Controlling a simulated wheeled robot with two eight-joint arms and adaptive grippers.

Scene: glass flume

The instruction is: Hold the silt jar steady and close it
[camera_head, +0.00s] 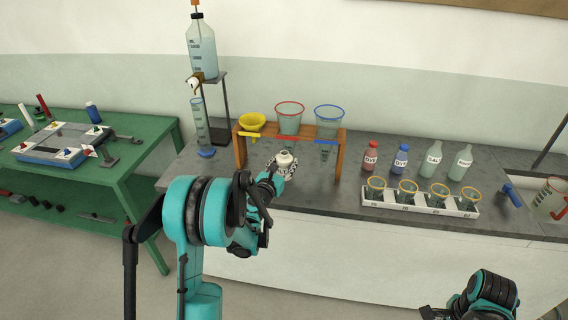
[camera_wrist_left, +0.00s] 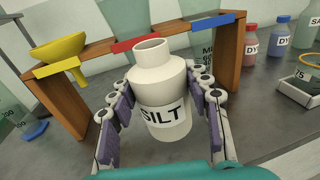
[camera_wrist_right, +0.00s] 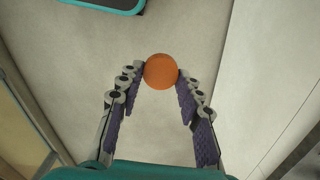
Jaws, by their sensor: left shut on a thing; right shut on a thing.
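In the head view the jar (camera_head: 286,159) is upright in front of the wooden funnel rack. My left gripper (camera_head: 281,170) is shut around the jar's body, one finger on each side, below the neck. I cannot tell whether the jar's base touches the bench. My right gripper (camera_wrist_right: 161,78) is shut on a round orange cap (camera_wrist_right: 161,71), held at the fingertips over the floor. The head view shows my right arm at the lower right, apart from the jar.
The wooden rack (camera_head: 241,151) with yellow, red and blue funnels stands just behind the jar. A measuring cylinder (camera_head: 201,122) and bottle stand are left. Dye and other bottles (camera_head: 370,156) and a white tray of cups (camera_head: 421,207) are right. The green table (camera_head: 150,150) is at left.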

